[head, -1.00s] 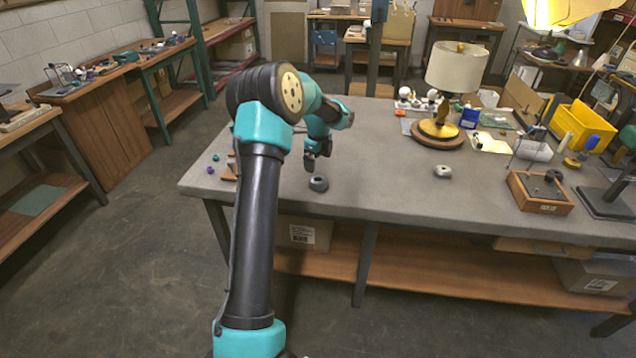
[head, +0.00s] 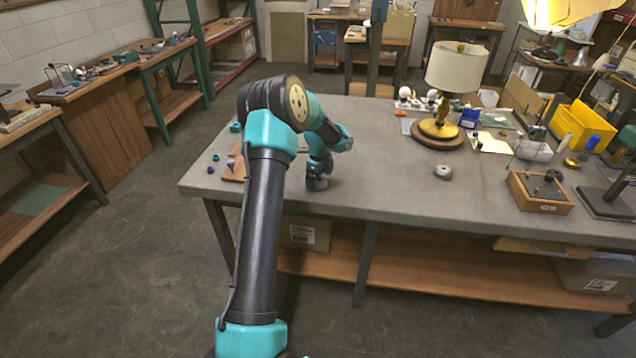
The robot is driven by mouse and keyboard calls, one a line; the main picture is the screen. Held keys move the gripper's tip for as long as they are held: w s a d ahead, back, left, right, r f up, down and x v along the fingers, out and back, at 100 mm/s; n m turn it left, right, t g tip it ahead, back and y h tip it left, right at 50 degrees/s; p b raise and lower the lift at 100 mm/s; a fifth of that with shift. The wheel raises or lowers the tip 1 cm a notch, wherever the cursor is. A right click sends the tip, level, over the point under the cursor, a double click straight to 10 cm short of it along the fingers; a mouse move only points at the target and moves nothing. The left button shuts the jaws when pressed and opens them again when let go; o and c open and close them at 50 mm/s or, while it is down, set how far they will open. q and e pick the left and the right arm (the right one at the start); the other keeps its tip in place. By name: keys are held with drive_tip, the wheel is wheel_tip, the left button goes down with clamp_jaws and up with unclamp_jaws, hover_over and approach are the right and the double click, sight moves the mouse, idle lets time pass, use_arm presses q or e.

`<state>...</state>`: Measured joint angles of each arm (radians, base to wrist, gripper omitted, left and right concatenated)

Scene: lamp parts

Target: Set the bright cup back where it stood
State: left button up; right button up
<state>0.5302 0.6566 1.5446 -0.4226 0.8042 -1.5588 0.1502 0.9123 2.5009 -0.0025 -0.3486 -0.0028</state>
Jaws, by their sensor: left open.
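The bright cup seems to be the pale, short round piece (head: 443,172) standing alone on the grey bench (head: 390,190), right of my left arm. A similar but darker round cup stood near the bench's front left. My left gripper (head: 317,184) is now down at that spot, pointing at the bench top with its jaws open. It hides most or all of the dark cup, so I cannot tell whether the jaws are around it or just above it. My right gripper does not show.
A lamp with a cream shade (head: 456,68) stands on a round wooden base at the back. A wooden tray (head: 541,194) and a yellow bin (head: 582,128) are at the right. Small coloured parts lie at the left edge. The bench middle is clear.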

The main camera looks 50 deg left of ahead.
use_arm(q)
drive_tip(key=shift+f, duration=0.75)
drive_tip(key=shift+c, duration=0.3)
drive_tip(key=c, duration=1)
drive_tip(key=shift+c, duration=0.2)
drive_tip(key=shift+r, duration=0.1)
drive_tip(key=shift+r, duration=1.75)
drive_tip(key=s+d+r, duration=0.1)
drive_tip(key=s+d, duration=0.9)
drive_tip(key=d, duration=0.2)
drive_tip(key=shift+s+r, duration=0.15)
drive_tip(key=shift+s, duration=0.1)
